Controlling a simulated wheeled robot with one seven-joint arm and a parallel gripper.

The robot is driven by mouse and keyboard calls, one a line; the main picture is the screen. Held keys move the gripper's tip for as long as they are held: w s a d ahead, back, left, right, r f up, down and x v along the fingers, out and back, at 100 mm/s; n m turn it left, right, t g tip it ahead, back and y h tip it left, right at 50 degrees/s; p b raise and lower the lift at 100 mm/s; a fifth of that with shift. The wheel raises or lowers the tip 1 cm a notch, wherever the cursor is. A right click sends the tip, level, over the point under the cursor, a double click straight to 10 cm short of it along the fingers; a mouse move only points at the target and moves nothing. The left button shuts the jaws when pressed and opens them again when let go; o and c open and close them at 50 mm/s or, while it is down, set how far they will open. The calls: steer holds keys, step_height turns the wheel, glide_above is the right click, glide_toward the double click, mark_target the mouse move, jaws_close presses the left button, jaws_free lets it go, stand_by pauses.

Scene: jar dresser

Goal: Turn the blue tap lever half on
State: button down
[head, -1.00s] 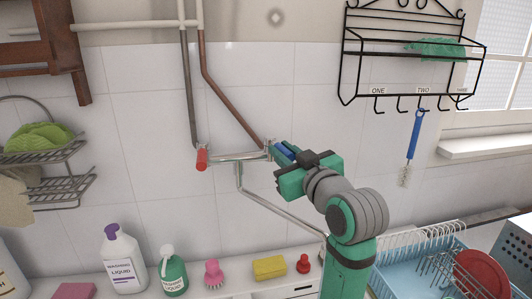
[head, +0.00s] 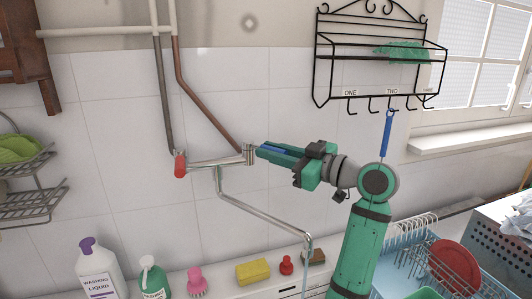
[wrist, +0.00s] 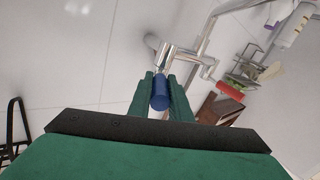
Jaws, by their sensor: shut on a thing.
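The wall tap (head: 215,162) is a chrome mixer with a red lever (head: 180,166) at its left end and a blue lever (head: 271,150) at its right end. My gripper (head: 268,150) is shut on the blue lever, its green fingers along both sides. In the wrist view the blue lever (wrist: 158,96) shows between the fingertips (wrist: 160,90), against the chrome valve. The chrome spout (head: 262,207) runs down to the right. A thin pale streak below its end looks like running water.
A black wire rack (head: 375,60) with hooks and a hanging blue brush (head: 387,133) is above my arm. A blue dish rack (head: 400,262) stands at lower right. Bottles, a yellow sponge (head: 253,271) and small items line the counter below.

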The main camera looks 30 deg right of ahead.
steer(key=shift+s+d, duration=0.1)
steer(key=c, duration=1.6)
jaws_free()
steer(key=shift+s+r, duration=0.1)
steer(key=shift+c, duration=0.2)
steer(key=v, duration=1)
steer(key=shift+s, duration=0.3)
steer(key=shift+d, duration=0.1)
